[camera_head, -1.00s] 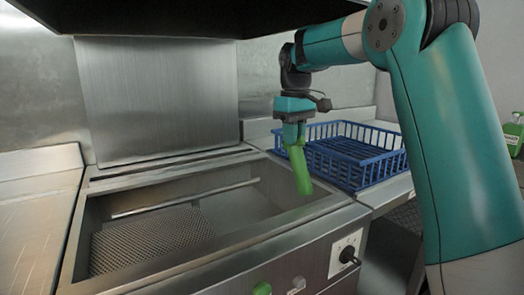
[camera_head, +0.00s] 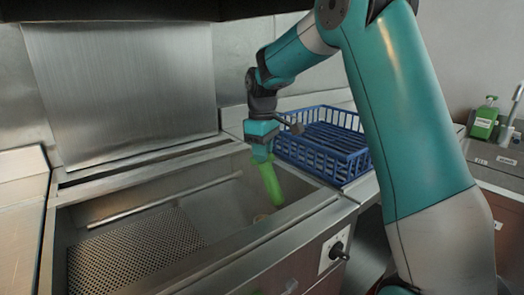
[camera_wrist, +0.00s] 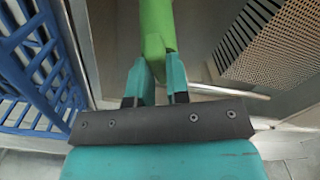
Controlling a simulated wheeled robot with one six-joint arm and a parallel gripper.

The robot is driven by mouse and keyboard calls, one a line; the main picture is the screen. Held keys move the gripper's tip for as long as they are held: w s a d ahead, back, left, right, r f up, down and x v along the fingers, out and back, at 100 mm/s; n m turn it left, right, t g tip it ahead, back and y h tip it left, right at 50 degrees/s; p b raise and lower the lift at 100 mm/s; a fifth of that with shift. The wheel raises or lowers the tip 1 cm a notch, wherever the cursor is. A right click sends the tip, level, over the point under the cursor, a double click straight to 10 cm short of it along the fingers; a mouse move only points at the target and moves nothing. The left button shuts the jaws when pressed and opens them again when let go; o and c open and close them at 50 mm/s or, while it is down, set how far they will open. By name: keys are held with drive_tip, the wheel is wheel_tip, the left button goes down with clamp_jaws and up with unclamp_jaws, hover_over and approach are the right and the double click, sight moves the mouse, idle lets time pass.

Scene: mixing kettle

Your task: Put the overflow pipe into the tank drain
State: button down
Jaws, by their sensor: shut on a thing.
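The green overflow pipe (camera_head: 270,185) hangs tilted from my gripper (camera_head: 262,157), its lower end toward the right front of the steel tank (camera_head: 190,193). My gripper is shut on the pipe's upper end; the wrist view shows the pipe (camera_wrist: 157,28) between the two teal fingers (camera_wrist: 158,78). A small tan ring (camera_head: 261,217), perhaps the drain, shows just left of the pipe's lower end, inside the tank near its front wall. The pipe looks apart from the ring, but I cannot tell the depth between them.
A perforated plate (camera_head: 130,250) covers the tank's left floor, and a thin metal rod (camera_head: 160,200) crosses the tank. A blue basket (camera_head: 325,143) stands right of the tank. The front panel has a black knob (camera_head: 338,251). A green bottle (camera_head: 484,120) stands far right.

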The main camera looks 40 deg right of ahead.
sight(271, 166)
drive_tip(key=shift+s+f+n, duration=0.3)
drive_tip(key=shift+s+n, duration=0.1)
drive_tip(key=shift+n, duration=0.1)
drive_tip(key=f+b, duration=0.5)
drive_tip(key=f, duration=0.1)
drive_tip(key=shift+w+f, duration=0.2)
drive_tip(key=shift+s+d+t+b, duration=0.15)
drive_tip(key=shift+t+b, duration=0.15)
drive_tip(key=shift+b, duration=0.15)
drive_tip(key=shift+y, duration=0.3)
drive_tip(key=shift+s+d+r+t+y+b, duration=0.15)
drive_tip(key=shift+t+y+b, duration=0.2)
drive_tip(key=shift+t+b, duration=0.3)
drive_tip(key=shift+s+d+r+t+y+b, duration=0.15)
drive_tip(key=shift+t+y+b, duration=0.2)
drive_tip(key=shift+t+b, duration=0.3)
drive_tip(key=shift+a+r+t, duration=0.1)
drive_tip(key=shift+r+t, duration=0.05)
drive_tip(key=shift+t, duration=0.25)
